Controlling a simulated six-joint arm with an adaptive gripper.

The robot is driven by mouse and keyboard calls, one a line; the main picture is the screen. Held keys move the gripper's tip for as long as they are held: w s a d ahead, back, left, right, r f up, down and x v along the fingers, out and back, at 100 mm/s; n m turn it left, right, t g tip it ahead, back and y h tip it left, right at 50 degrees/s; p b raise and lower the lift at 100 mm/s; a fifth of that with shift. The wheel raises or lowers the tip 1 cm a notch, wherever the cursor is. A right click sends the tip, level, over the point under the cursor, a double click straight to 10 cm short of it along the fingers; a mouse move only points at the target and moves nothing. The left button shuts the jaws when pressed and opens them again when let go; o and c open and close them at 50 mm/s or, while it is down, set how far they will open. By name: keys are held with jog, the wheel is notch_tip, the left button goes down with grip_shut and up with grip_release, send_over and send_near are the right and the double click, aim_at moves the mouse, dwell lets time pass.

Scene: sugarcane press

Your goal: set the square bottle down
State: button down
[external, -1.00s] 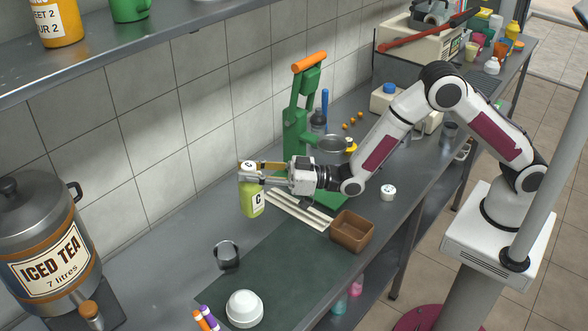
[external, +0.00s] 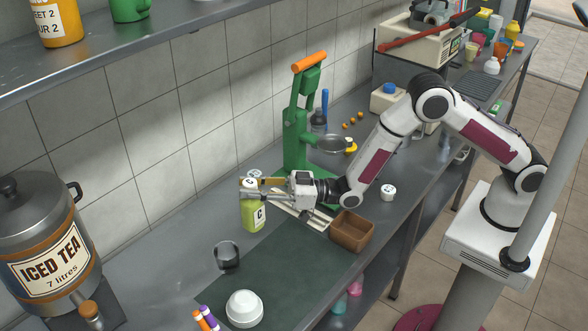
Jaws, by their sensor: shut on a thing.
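The square bottle (external: 254,214) is yellow-green with a white label marked C and a white top. It is upright over the grey counter, left of the white strips. My gripper (external: 250,189) reaches in from the right and is shut on the bottle's upper part. The fingers partly hide the top. The bottle's base is at or just above the counter; I cannot tell whether it touches.
A green press (external: 297,138) with an orange handle stands behind, near the wall. White strips (external: 303,208) and a brown box (external: 351,232) lie to the right. A dark-rimmed cup (external: 227,256) and white bowl (external: 244,308) are in front. The dark mat (external: 290,262) has bare room.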

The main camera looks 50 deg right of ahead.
aim_at(253, 209)
jog(key=shift+f, duration=2.05)
jog(key=shift+f, duration=1.95)
jog(key=c, duration=1.7)
grip_release()
jog(key=shift+r, duration=0.1)
